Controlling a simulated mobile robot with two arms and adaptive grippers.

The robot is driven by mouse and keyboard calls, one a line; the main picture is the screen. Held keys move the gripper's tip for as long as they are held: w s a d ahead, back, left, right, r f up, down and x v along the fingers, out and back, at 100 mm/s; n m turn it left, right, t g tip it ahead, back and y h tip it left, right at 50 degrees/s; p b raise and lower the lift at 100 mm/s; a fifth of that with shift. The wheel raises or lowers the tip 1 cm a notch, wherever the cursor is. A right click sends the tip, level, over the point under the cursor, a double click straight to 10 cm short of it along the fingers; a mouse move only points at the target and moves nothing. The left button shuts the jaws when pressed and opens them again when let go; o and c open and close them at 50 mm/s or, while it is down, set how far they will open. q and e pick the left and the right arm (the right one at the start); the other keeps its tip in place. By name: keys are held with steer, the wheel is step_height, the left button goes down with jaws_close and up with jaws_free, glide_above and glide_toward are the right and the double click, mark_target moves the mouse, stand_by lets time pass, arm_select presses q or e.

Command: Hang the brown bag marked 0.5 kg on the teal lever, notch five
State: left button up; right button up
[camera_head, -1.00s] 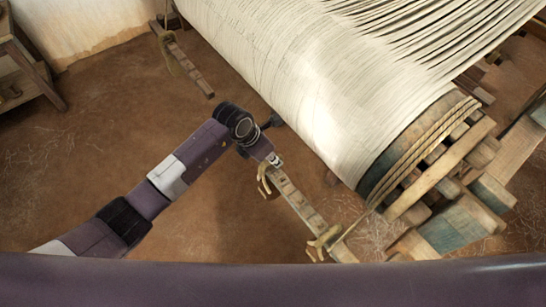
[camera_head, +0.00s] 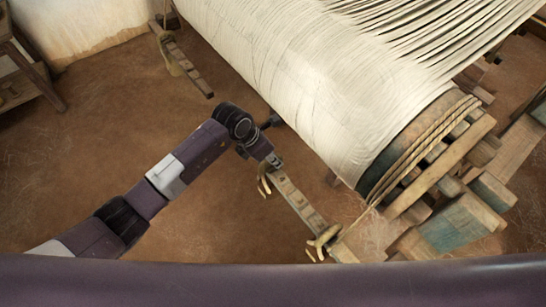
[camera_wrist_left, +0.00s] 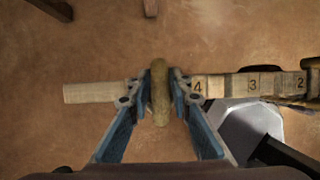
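My left gripper (camera_wrist_left: 160,88) has its two blue fingers on either side of a narrow brown-olive bag (camera_wrist_left: 160,105). The fingertips appear to press on it. The bag lies across the notched lever (camera_wrist_left: 95,93), left of the mark 4; marks 3 and 2 follow to the right. The mark under the bag and fingers is hidden, and no weight marking is readable. In the head view the bag (camera_head: 264,182) shows at the lever's upper end, just below my left gripper (camera_head: 273,162). The lever (camera_head: 300,203) looks pale wood; I see no teal on it. My right gripper is out of view.
A tan loop (camera_head: 322,243) sits at the lever's lower end. The large cloth-wrapped loom beam (camera_head: 300,75) runs along the lever's right side. Another notched lever (camera_head: 188,68) lies farther back. Bare earth floor (camera_head: 100,150) is clear at left.

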arm_select(q)
steer(key=o, duration=0.3)
